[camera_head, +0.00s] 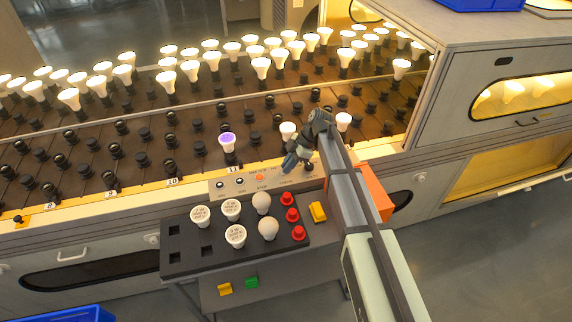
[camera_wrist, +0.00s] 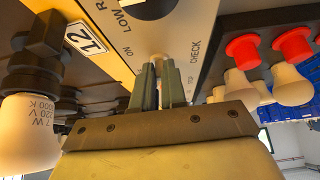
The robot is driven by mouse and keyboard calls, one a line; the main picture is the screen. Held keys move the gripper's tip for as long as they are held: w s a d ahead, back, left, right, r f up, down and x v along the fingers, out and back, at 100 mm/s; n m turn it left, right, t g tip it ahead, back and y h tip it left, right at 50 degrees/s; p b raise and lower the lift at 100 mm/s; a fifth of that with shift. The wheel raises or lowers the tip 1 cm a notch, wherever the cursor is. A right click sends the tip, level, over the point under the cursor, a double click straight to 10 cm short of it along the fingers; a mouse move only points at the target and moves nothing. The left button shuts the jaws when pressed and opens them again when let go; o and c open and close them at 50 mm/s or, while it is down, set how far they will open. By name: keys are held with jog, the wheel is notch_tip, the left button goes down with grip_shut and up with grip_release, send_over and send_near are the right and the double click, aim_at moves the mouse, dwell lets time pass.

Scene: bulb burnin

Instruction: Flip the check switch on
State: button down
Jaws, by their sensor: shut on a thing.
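The grey control panel (camera_head: 222,187) stands on the front edge of the bulb rack. In the wrist view the panel (camera_wrist: 190,25) shows the printed words LOW, ON and CHECK. My gripper (camera_wrist: 158,84) has its fingertips at the panel, shut on a small pale switch lever (camera_wrist: 157,58) between the ON and CHECK markings. The fingers hide much of the lever, and I cannot tell which way it is set. In the head view my gripper (camera_head: 287,166) covers the panel's right part.
A labelled bulb (camera_wrist: 28,132) hangs close left of my gripper in the wrist view. A purple-tinted bulb (camera_head: 227,141) stands behind the panel.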

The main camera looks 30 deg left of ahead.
jog(key=shift+w+d+f+g+y, duration=0.1)
jog(key=shift+w+g+y, duration=0.05)
jog(key=shift+g+y, duration=0.25)
dwell(0.3)
jog(key=c, duration=1.2)
grip_release()
jog(key=v, duration=1.3)
jog(key=shift+w+d, duration=0.3)
